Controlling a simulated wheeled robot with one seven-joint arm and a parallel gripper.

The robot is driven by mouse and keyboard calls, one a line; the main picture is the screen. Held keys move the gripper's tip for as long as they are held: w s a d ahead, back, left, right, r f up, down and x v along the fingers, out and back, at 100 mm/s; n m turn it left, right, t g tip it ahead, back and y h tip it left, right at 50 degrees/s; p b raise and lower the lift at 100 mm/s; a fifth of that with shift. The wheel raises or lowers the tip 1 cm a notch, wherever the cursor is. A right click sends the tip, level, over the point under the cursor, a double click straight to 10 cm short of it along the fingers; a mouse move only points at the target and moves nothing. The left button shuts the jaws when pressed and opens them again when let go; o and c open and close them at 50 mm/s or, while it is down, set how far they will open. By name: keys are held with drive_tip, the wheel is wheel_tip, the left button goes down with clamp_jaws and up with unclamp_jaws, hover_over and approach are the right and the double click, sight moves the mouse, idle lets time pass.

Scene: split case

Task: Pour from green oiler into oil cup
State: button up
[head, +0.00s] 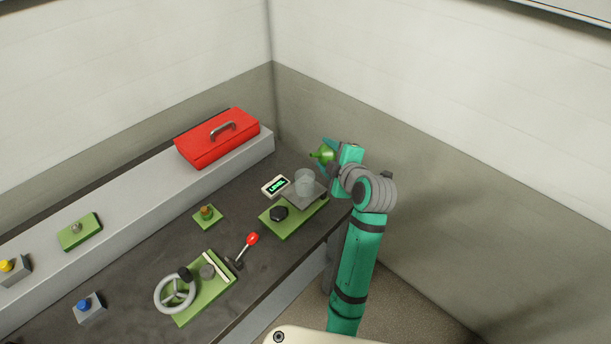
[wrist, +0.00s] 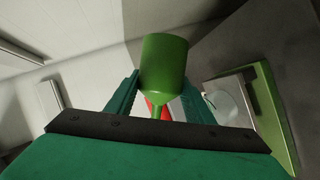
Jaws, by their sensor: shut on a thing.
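The green oiler (head: 321,154) is between the fingers of my gripper (head: 331,157), above the back right of the bench. In the wrist view the oiler (wrist: 164,65) sits between the two teal fingers of my gripper (wrist: 160,95), which is shut on it. Its narrow end points toward the bottom of that picture, so it looks tilted. The clear oil cup (head: 305,182) stands on a plate on a green base, below and left of the oiler. The cup (wrist: 232,104) shows at the right in the wrist view, apart from the oiler. Whether it holds oil I cannot tell.
A red toolbox (head: 217,138) lies on the raised ledge. A red-tipped lever (head: 252,239) and a grey handwheel (head: 175,290) stand nearer the front. Walls close the back and right.

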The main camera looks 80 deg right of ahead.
drive_tip(key=shift+w+f+n+h, duration=0.15)
drive_tip(key=shift+f+n+h, duration=0.2)
drive_tip(key=shift+f, duration=0.55)
idle(0.8)
drive_tip(key=shift+s+f+g, duration=0.1)
drive_tip(key=shift+s+g, duration=0.15)
drive_tip(key=shift+g, duration=0.05)
drive_tip(key=shift+f+n, duration=0.25)
drive_tip(key=shift+f, duration=0.05)
drive_tip(key=shift+w+a+r+n+h, duration=0.1)
drive_tip(key=shift+w+r+n+h, duration=0.2)
drive_tip(key=shift+w+h, duration=0.05)
idle(1.1)
drive_tip(key=shift+s+r, duration=0.1)
drive_tip(key=shift+s, duration=0.1)
drive_tip(key=shift+w+a+r+n+h, duration=0.1)
drive_tip(key=shift+w+r+n+h, duration=0.2)
drive_tip(key=shift+r+n+h, duration=0.3)
idle(1.3)
drive_tip(key=shift+s+n, duration=0.25)
drive_tip(key=shift+n, duration=0.05)
